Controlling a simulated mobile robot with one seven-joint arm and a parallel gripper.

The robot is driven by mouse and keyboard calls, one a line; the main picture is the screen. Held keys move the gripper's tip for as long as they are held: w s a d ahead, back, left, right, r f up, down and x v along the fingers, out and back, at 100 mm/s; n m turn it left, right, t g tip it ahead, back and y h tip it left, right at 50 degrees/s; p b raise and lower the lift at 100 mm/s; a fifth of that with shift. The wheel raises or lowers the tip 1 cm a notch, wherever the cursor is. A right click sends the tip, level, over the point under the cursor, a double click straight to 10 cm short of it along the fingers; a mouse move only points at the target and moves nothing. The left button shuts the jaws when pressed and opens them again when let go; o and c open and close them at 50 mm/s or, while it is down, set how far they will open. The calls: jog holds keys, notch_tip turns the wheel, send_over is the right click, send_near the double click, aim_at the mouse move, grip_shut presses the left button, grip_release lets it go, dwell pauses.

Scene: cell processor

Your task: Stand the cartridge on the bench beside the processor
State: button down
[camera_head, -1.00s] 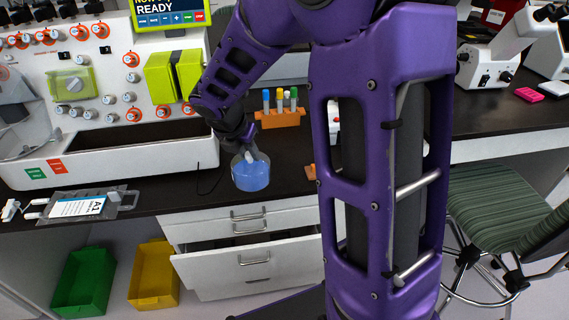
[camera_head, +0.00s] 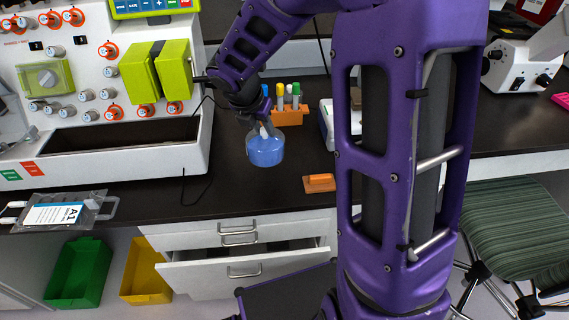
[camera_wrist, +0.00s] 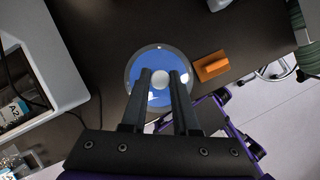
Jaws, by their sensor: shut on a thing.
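The cartridge (camera_head: 265,150) is a short, clear round vessel with blue contents. It is upright, and in the head view it appears over the dark bench (camera_head: 240,195), right of the processor (camera_head: 185,150). My gripper (camera_head: 264,130) is above it, shut on its pale top knob. In the wrist view the cartridge (camera_wrist: 160,98) shows as a blue disc below my gripper (camera_wrist: 161,84), with the white knob between the fingers. I cannot tell for sure whether its base touches the bench.
An orange tube rack (camera_head: 290,116) with several tubes stands behind the cartridge. An orange block (camera_head: 320,183) lies to its right, also in the wrist view (camera_wrist: 211,66). A drawer (camera_head: 245,268) below stands open. Bench between cartridge and block is clear.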

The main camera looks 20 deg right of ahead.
aim_at(259, 146)
notch_tip(259, 146, down, 10)
jog(key=b, duration=0.4)
jog(key=c, duration=0.7)
grip_release()
jog(key=shift+f, duration=0.1)
jog(key=shift+o, duration=0.2)
jog(key=p+v, duration=0.4)
jog(key=v, duration=0.8)
